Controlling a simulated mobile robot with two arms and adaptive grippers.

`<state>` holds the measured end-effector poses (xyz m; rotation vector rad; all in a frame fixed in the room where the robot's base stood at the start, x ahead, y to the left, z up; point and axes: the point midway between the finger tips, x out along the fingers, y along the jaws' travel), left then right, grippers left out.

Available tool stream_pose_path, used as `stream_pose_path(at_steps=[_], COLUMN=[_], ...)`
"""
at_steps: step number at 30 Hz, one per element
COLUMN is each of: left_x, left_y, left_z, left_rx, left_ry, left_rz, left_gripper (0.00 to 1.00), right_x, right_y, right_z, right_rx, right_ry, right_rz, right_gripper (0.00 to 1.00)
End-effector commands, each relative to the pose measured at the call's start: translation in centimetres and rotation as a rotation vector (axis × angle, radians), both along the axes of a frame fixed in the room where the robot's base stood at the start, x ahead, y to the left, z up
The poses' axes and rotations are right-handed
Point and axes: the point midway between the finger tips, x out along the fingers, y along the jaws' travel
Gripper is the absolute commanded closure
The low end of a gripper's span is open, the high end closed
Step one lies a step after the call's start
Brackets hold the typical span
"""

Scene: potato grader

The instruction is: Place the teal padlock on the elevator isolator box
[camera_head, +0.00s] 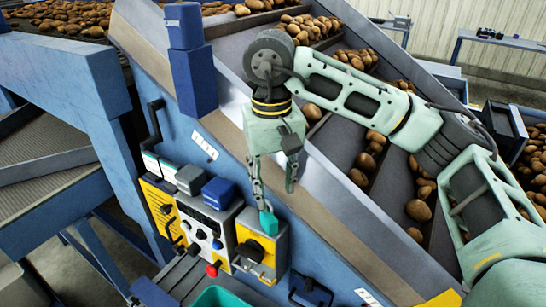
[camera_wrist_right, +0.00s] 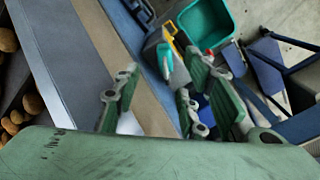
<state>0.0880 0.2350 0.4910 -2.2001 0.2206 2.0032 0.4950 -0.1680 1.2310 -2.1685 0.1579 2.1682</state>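The teal padlock (camera_head: 268,223) is at the upper part of the grey and yellow isolator box (camera_head: 281,262), by its dark rotary handle. It appears to hang there, but the shackle is not clear. In the right wrist view the padlock (camera_wrist_right: 164,57) lies beyond my fingertips, not between them. My right gripper (camera_head: 275,190) points down just above the box, with its two fingers apart and empty. The fingers also show spread in the right wrist view (camera_wrist_right: 158,85). In the head view the left fingertip overlaps the padlock's top; contact is unclear. My left gripper is not in view.
A control panel (camera_head: 205,228) with knobs and a red button adjoins the box on the left. A teal bin (camera_head: 217,298) sits below. The grader's sloping metal side (camera_head: 340,200) and potato lanes (camera_head: 375,150) rise behind my right arm.

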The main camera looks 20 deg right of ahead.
Motion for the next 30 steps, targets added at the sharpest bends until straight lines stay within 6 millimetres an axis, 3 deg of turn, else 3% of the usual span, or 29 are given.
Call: stream_pose_path(at_steps=[1,6,12,30], left_x=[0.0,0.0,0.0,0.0], left_y=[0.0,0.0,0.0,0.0], left_z=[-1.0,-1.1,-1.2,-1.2], left_rx=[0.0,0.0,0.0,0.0], left_ry=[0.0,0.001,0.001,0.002], left_rz=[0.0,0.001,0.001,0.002], left_gripper=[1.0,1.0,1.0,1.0], right_x=[0.1,0.1,0.0,0.0], right_y=[0.1,0.1,0.2,0.2], right_z=[1.0,4.5,6.9,7.8], right_rx=[0.001,0.0,0.0,0.001], right_ry=[-0.006,-0.004,-0.002,0.001], right_rz=[0.001,0.0,0.001,0.001], right_gripper=[0.61,0.61,0.61,0.61])
